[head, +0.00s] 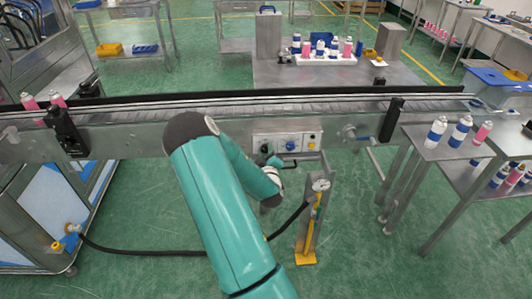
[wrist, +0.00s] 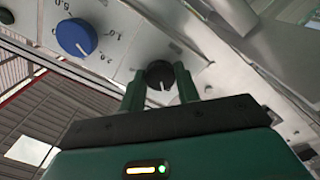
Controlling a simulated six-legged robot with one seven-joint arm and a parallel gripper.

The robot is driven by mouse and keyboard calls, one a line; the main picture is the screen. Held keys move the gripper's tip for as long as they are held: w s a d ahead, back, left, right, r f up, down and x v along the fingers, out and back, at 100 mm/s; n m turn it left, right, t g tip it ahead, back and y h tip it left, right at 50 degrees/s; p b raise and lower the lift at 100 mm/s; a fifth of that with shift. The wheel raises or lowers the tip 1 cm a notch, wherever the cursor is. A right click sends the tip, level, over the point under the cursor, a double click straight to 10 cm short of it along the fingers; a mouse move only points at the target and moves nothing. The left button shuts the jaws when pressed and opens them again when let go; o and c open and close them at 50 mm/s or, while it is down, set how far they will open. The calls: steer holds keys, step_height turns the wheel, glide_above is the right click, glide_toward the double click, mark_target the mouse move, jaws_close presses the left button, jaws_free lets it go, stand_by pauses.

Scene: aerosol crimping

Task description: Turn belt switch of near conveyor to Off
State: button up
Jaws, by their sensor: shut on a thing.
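The near conveyor (head: 230,104) runs across the head view, with a grey control panel (head: 303,134) on its front side. In the wrist view, a black rotary knob (wrist: 160,74) with a white pointer line sits between the two fingers of my gripper (wrist: 160,80). The fingers are shut on this knob. A blue knob (wrist: 76,37) with a numbered scale is to its left; it also shows on the panel in the head view (head: 291,146). Labels by the black knob are too small or hidden to read.
A gauge post (head: 312,220) with a yellow foot stands below the panel, with a black hose running left. A side table (head: 447,150) with cans stands at right. A steel table (head: 340,75) with cans is behind the conveyor. Green floor in front is mostly clear.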

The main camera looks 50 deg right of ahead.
steer(key=shift+n, duration=0.4)
steer(key=o, duration=1)
steer(key=v, duration=1.4)
